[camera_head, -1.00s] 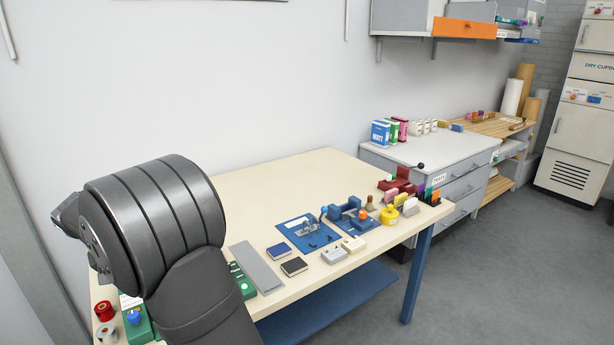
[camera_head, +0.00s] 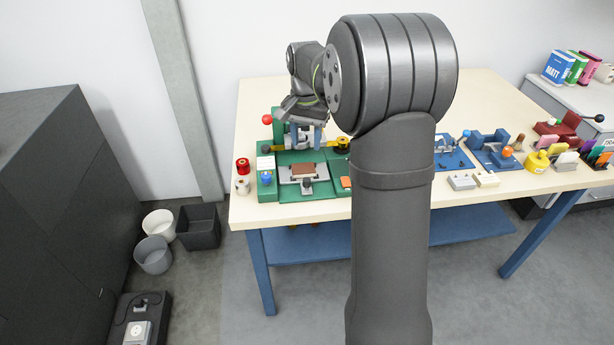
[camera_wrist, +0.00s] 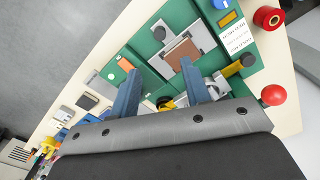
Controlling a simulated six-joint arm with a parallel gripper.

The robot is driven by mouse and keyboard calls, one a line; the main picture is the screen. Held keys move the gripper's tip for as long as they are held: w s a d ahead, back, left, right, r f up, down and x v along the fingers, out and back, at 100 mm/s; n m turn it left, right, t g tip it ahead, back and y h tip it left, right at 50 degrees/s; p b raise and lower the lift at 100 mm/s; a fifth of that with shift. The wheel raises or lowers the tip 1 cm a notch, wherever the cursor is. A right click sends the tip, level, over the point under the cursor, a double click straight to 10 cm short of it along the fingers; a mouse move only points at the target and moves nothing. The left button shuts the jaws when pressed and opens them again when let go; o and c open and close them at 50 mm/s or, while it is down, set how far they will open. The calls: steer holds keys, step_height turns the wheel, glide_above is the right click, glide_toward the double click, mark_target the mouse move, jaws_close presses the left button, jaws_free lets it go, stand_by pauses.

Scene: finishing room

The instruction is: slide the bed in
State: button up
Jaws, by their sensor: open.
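The bed (camera_head: 287,178) is a grey metal plate at the front of the green press (camera_head: 280,130). A brown block (camera_head: 303,169) lies on it, and a black knob (camera_head: 307,185) is at its front edge. The bed also shows in the wrist view (camera_wrist: 201,38), with the brown block (camera_wrist: 182,53) beyond my fingers. My gripper (camera_head: 306,145) is open and empty, fingers pointing down over the press behind the bed. In the wrist view, my gripper's two blue fingers (camera_wrist: 158,82) are spread apart. The press head is partly hidden by my gripper.
A red ball-ended lever (camera_head: 267,120) stands at the press's left. A blue knob (camera_head: 266,179) and red spool (camera_head: 242,165) are left of the bed. A yellow-and-black part (camera_head: 342,145) is at the right. My arm hides the table's middle.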

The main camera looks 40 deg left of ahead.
mark_target(307, 179)
step_height(307, 179, down, 14)
steer(key=shift+d+r, duration=0.1)
steer(key=shift+r, duration=0.15)
steer(key=shift+c, duration=0.4)
jaws_close()
steer(key=shift+w, duration=0.1)
